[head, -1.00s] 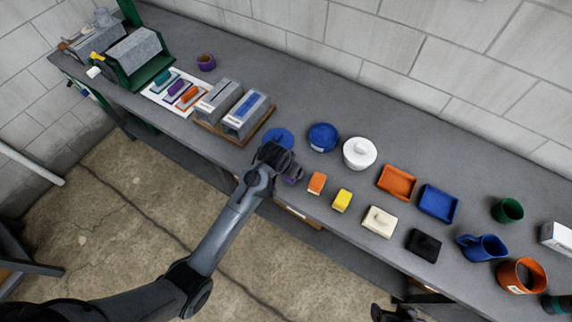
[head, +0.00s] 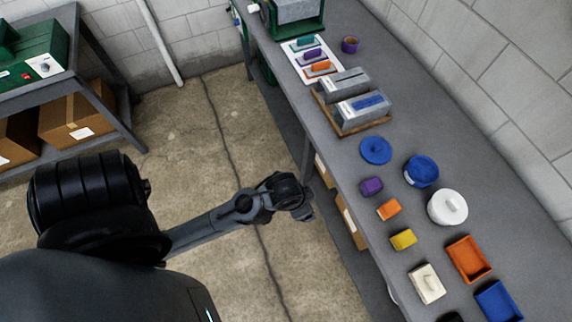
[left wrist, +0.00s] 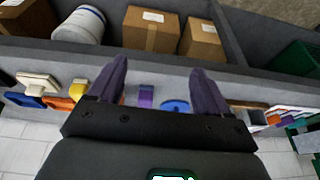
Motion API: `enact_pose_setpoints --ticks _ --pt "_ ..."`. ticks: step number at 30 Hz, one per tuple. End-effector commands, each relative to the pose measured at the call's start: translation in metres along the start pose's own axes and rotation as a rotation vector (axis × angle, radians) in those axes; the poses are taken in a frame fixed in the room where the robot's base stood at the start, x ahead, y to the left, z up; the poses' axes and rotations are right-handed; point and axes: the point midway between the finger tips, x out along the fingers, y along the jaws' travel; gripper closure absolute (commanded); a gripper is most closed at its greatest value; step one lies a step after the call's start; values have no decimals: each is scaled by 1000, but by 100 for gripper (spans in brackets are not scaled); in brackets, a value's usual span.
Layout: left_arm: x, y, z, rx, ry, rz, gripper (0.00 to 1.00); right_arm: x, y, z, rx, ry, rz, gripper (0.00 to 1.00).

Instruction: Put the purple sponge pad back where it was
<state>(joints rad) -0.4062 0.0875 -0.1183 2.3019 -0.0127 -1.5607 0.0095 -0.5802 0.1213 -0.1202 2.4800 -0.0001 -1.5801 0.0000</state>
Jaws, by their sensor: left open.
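The purple sponge pad (head: 371,187) looks like a small purple block and rests on the grey bench top near its front edge, between a flat blue disc (head: 375,150) and an orange block (head: 389,209). My left gripper (head: 306,210) is off the bench's front edge, over the floor side, apart from the pad. In the left wrist view the gripper (left wrist: 158,80) has its two fingers spread with nothing held between them. The purple pad (left wrist: 145,96) shows beyond, in the gap between the fingers. My right gripper is in neither view.
A yellow block (head: 403,239), a cream block (head: 426,283), a blue round container (head: 421,171), a white lidded pot (head: 447,207) and an orange tray (head: 468,259) stand nearby. Grey boxes on a wooden tray (head: 349,128) and a white sheet (head: 301,45) with colored handled pieces are farther back.

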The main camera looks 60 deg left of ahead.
Motion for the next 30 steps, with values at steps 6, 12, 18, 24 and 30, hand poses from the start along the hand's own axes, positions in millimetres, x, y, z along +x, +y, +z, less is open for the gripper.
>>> enact_pose_setpoints --ticks 6,12,18,24,30 --pt "-35 4 42 17 -16 5 21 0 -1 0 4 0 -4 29" --pt "-42 4 48 20 -17 6 21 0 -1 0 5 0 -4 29" --pt "-42 4 47 19 -17 6 21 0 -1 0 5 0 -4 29" --pt "-57 4 42 19 -17 6 21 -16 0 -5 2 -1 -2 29" --pt "-99 2 28 19 -17 6 21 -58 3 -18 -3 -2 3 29"
